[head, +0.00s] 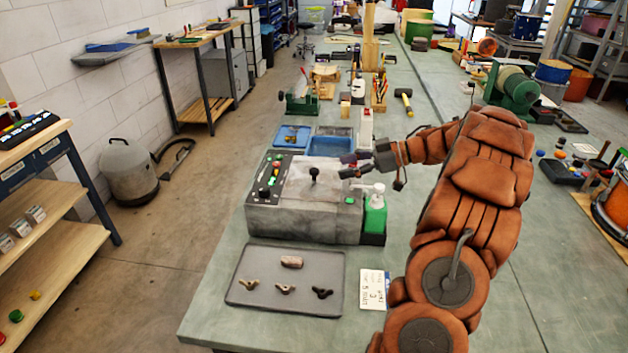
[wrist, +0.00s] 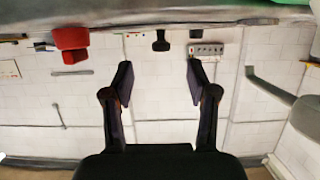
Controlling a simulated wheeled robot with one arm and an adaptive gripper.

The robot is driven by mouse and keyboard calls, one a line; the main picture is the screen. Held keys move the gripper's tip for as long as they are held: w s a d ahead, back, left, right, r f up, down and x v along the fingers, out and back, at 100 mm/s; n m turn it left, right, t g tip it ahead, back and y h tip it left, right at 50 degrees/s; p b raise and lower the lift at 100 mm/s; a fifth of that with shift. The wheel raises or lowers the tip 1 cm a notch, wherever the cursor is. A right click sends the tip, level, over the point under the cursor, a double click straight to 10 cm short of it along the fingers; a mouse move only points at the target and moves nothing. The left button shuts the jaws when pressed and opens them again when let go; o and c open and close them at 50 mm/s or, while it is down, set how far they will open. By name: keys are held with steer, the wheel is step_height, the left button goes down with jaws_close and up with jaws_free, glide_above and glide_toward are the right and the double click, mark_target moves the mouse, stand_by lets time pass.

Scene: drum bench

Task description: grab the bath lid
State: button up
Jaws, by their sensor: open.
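The bath is a grey box-shaped unit (head: 290,222) near the front left of the bench in the head view. The bath lid (head: 330,190) looks like the pale grey panel on its top, with a black knob (head: 314,175) standing up from it. My gripper (head: 350,166) is above the back right part of the lid, right of the knob and apart from it. In the wrist view my gripper (wrist: 158,82) has its two fingers spread, with nothing between them.
A green bottle with a white top (head: 376,205) stands close at the bath's right side. A control panel with coloured buttons (head: 270,178) is on its left. Blue trays (head: 330,145) lie behind it. A grey tray (head: 250,298) with small parts lies in front.

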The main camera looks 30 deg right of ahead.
mark_target(321, 179)
steer(key=shift+r+p+x, duration=0.15)
steer(key=shift+p+x, duration=0.2)
steer(key=shift+x, duration=1)
steer(key=shift+r+p+x, duration=0.15)
steer(key=shift+p+x, duration=0.2)
steer(key=shift+x, duration=2)
steer(key=shift+s+f, duration=0.1)
jaws_close()
